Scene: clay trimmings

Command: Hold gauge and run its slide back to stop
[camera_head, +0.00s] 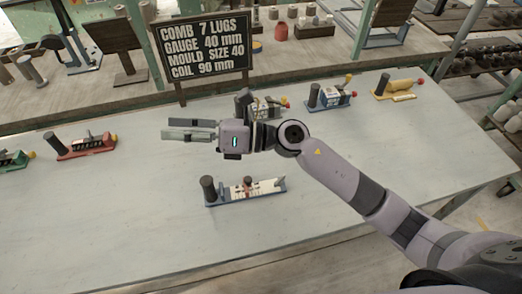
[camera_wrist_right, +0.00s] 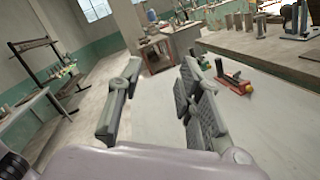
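A gauge with a blue base (camera_head: 263,194), a pale scale face and a dark upright cylinder (camera_head: 208,188) at its left end lies on the near middle of the table. A small brown slide (camera_head: 247,186) stands near the middle of its length. My right gripper (camera_head: 176,130) is above and behind this gauge in the head view, pointing left. Its two fingers are apart and nothing is between them; the right wrist view also shows the open fingers (camera_wrist_right: 152,112). My left gripper is in neither view.
Similar gauges line the table's back: red (camera_head: 85,146), green (camera_head: 14,159), blue (camera_head: 330,96), yellow (camera_head: 395,88), and one partly behind my right arm (camera_head: 264,106). A black sign (camera_head: 205,48) reads "GAUGE 40 mm" among other lines. The table (camera_head: 120,225) is bare at front left.

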